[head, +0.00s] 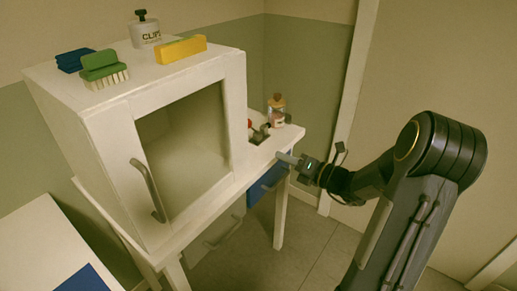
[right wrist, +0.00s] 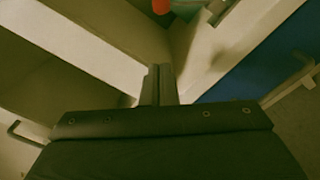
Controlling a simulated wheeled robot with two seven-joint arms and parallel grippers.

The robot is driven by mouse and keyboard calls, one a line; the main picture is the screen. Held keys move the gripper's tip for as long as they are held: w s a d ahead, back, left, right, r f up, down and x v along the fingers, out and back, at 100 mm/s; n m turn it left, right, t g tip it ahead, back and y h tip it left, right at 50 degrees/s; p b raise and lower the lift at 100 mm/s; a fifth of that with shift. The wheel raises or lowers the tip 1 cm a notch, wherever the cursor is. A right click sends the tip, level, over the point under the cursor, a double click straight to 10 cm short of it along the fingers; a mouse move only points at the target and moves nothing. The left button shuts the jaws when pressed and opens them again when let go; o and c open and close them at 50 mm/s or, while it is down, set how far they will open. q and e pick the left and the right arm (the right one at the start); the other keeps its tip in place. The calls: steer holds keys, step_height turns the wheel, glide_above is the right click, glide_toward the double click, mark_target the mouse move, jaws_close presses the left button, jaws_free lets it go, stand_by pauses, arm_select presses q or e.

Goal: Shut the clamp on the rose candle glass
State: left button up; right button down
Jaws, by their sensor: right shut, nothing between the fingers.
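A small pinkish jar (head: 277,119), perhaps the rose candle glass, stands at the far right end of the white table. It is too small to tell for sure. My right gripper (head: 284,157) is at the table's right front edge, in front of the jar and apart from it. In the right wrist view its fingers (right wrist: 159,84) are together with nothing between them. A red round thing (right wrist: 161,6) and a greenish thing (right wrist: 187,7) are cut off at the top there. My left gripper is not in view.
A white cabinet (head: 100,122) with a handle fills the table's left part. On it are a yellow block (head: 181,49), a green brush (head: 103,68), a blue cloth (head: 74,60) and a tin (head: 145,33). A bottle (head: 276,103) stands behind the jar. A blue drawer (head: 266,185) is under the table.

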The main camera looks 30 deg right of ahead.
glide_toward(250, 127)
steer(key=w+a, duration=0.1)
steer(key=w+a+f, duration=0.1)
steer(key=a, duration=0.1)
steer(key=w+a+f, duration=0.1)
steer(key=a, duration=0.1)
steer(key=shift+a+f, duration=0.1)
steer(key=shift+w+d+r, duration=0.2)
steer(key=shift+w+r, duration=0.1)
steer(key=shift+w, duration=0.2)
steer(key=shift+w+d+r, duration=0.15)
steer(key=shift+w+r, duration=0.15)
steer(key=shift+w, duration=0.2)
steer(key=shift+w+d+r, duration=0.15)
steer(key=shift+w+r, duration=0.1)
steer(key=shift+w, duration=0.2)
